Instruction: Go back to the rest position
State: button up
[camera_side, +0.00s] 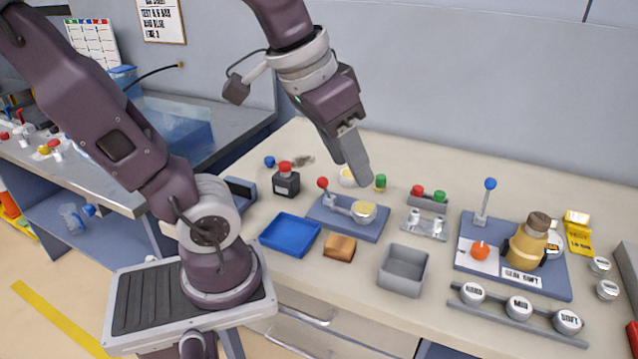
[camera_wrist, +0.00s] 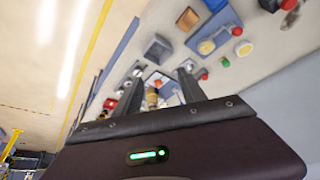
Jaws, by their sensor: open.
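My gripper (camera_side: 355,168) is raised above the bench (camera_side: 265,345), open and empty, pointing down over its back middle. In the wrist view my two fingers (camera_wrist: 160,88) stand apart, with the bench items far beyond them. No object is between the fingertips in the side view. Below is a small blue board (camera_side: 365,230) with a red-knobbed lever (camera_side: 323,184) and a round cup with yellowish contents (camera_side: 364,211). A green-capped item (camera_side: 380,182) is close below the fingertips; the exact gap is hard to judge.
A blue tray (camera_side: 290,235), a wooden block (camera_side: 340,247) and a grey bin (camera_side: 403,270) sit in front. A red-button box (camera_side: 286,182) is at left.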

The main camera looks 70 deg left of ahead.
jog(key=shift+m+t, duration=0.4)
jog(key=shift+m, duration=0.2)
jog(key=s+f, duration=0.1)
jog(key=s+d+f, duration=0.1)
jog(key=s, duration=0.3)
jog(key=shift+d+f, duration=0.3)
jog(key=shift+f, duration=0.1)
